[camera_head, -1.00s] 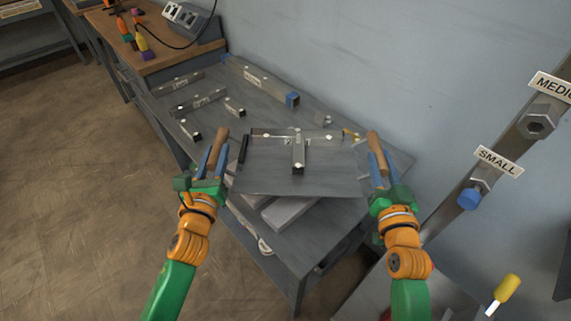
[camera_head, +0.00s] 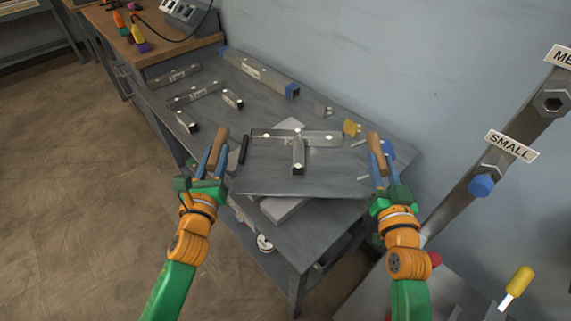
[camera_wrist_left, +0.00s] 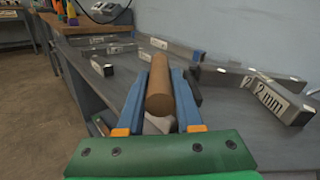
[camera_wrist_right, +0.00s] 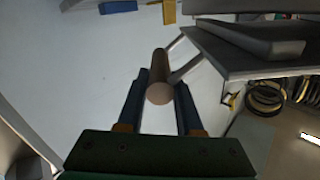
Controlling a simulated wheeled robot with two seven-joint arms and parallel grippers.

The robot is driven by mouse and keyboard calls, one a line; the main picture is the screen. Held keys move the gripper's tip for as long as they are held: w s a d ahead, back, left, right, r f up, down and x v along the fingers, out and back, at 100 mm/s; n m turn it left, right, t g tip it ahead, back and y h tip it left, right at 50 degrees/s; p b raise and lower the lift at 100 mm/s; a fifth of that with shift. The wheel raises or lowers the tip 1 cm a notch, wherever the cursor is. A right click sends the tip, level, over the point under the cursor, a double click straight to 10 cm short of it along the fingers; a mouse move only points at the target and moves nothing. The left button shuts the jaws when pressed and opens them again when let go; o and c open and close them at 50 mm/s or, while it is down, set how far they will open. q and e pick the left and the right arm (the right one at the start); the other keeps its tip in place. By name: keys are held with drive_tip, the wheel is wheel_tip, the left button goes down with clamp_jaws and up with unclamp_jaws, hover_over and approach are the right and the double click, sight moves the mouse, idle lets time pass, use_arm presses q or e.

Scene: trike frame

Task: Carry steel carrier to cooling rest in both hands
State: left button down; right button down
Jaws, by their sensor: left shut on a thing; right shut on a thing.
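The steel carrier (camera_head: 262,181) is a flat grey plate with a brown handle at each end, held roughly level above the grey table. A T-shaped steel tube frame (camera_head: 298,157) lies on it. My left gripper (camera_head: 213,157) is shut on the left handle, which also shows between its blue fingers in the left wrist view (camera_wrist_left: 160,92). My right gripper (camera_head: 381,157) is shut on the right handle, also seen in the right wrist view (camera_wrist_right: 160,78). A pale grey block (camera_head: 284,208) shows partly below the carrier; I cannot tell whether it is the cooling rest.
The grey table (camera_head: 325,231) holds several labelled steel tubes (camera_head: 195,93) at the back left, a long blue-ended tube (camera_head: 262,75) and a yellow piece (camera_head: 352,128). A wall stands behind. A rail with hex nuts and a SMALL sign (camera_head: 511,146) is at right.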

use_arm(q)
drive_tip(key=c, duration=1)
unclamp_jaws()
drive_tip(key=shift+d+f, duration=0.1)
drive_tip(key=shift+f, duration=0.5)
use_arm(e)
drive_tip(key=c, duration=1)
unclamp_jaws()
drive_tip(key=shift+f, duration=0.6)
use_arm(q)
drive_tip(key=o, duration=0.3)
drive_tip(key=shift+r, duration=0.25)
use_arm(e)
drive_tip(key=o, duration=0.3)
drive_tip(key=shift+r, duration=0.3)
use_arm(q)
drive_tip(key=shift+o, duration=0.7)
drive_tip(key=shift+s+r, duration=0.1)
drive_tip(key=shift+s, duration=0.05)
use_arm(e)
drive_tip(key=shift+o, duration=0.7)
drive_tip(key=shift+s, duration=0.15)
drive_tip(key=shift+r, duration=0.1)
use_arm(q)
drive_tip(key=shift+s, duration=0.1)
